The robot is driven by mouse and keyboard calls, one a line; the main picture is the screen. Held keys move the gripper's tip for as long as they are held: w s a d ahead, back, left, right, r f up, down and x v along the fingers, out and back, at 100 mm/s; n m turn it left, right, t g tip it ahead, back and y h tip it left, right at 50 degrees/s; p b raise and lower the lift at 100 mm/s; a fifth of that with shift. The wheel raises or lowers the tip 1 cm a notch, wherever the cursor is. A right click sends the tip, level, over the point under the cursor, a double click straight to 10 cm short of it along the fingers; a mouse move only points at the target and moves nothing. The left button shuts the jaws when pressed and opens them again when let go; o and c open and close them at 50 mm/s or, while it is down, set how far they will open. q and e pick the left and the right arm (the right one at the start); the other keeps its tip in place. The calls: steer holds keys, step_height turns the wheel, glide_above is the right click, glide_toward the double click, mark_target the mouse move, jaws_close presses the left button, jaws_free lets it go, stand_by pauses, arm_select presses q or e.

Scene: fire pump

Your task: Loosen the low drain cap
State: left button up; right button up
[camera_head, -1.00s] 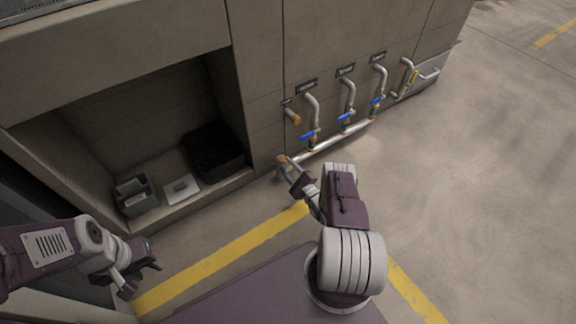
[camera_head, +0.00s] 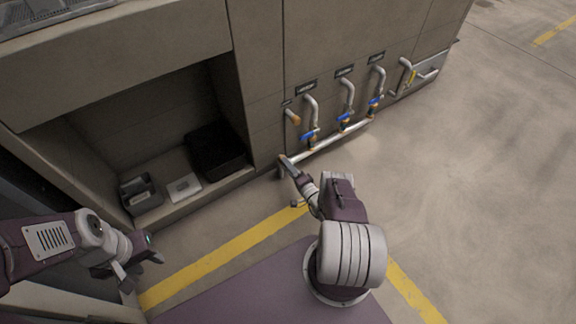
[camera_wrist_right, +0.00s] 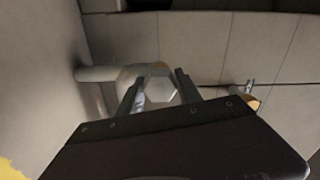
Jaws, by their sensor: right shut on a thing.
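The low drain cap (camera_head: 282,160) sits at the left end of the low silver pipe, near the foot of the wall. In the right wrist view the cap (camera_wrist_right: 158,90) shows a pale hexagonal face between my two fingers. My right gripper (camera_wrist_right: 160,88) is shut on it, one finger on each side; the same gripper (camera_head: 287,164) reaches the pipe end in the head view and hides part of the cap. My left gripper (camera_head: 138,270) is open and empty at lower left, far from the pipe.
Several bent pipes with blue-handled valves (camera_head: 309,135) rise from the low pipe (camera_head: 330,139). A brass-coloured outlet (camera_head: 292,117) sticks out above. The recess at left holds a grey bin (camera_head: 141,198), a white item (camera_head: 184,187) and a black box (camera_head: 216,150). Open floor lies to the right.

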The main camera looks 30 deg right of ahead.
steer(key=shift+n, duration=0.6)
steer(key=o, duration=1.4)
steer(key=shift+c, duration=0.2)
steer(key=shift+s+p, duration=0.3)
steer(key=shift+p, duration=0.1)
steer(key=s+p, duration=0.3)
steer(key=s, duration=0.5)
steer(key=shift+s+d+p, duration=0.3)
steer(key=shift+d, duration=0.1)
